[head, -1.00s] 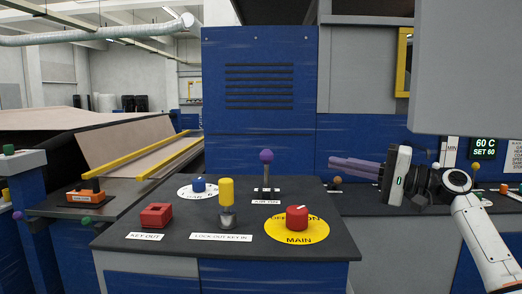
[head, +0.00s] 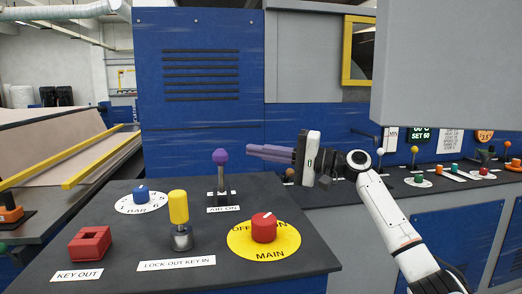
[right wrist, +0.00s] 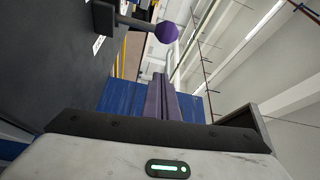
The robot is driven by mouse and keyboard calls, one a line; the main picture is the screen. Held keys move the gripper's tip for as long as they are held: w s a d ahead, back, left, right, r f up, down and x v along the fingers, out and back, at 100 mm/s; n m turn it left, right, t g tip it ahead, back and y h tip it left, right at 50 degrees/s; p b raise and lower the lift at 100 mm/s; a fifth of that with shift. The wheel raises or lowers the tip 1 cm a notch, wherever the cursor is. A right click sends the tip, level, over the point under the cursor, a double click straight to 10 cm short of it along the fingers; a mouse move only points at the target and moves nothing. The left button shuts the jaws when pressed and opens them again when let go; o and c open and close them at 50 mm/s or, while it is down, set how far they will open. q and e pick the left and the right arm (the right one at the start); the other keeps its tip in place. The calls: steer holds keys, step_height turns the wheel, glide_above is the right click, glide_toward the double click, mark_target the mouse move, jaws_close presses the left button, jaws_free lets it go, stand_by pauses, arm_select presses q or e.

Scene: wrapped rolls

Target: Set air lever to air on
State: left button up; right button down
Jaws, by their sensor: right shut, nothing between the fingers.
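The air lever is a metal stick with a purple ball knob (head: 220,157), rising from a slotted base on the dark console top. It stands about upright in the head view. A white label reading "AIR ON" (head: 224,209) lies in front of its base. My right gripper (head: 249,151) has purple fingers, shut and empty, pointing left toward the knob. A gap shows between the fingertips and the knob. In the right wrist view the knob (right wrist: 167,32) is beyond the fingertips (right wrist: 159,76), slightly right of them. My left gripper is not in view.
On the same console are a red key block (head: 90,244), a yellow lock-out key (head: 178,207), a red main switch (head: 264,228) on a yellow disc and a blue bar dial (head: 141,194). A blue panel (head: 200,110) stands behind. A grey box (head: 450,60) hangs at upper right.

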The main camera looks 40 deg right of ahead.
mark_target(221, 172)
steer(key=w+a+p, duration=0.2)
steer(key=a, duration=0.4)
steer(key=shift+w, duration=0.4)
steer(key=shift+f, duration=0.1)
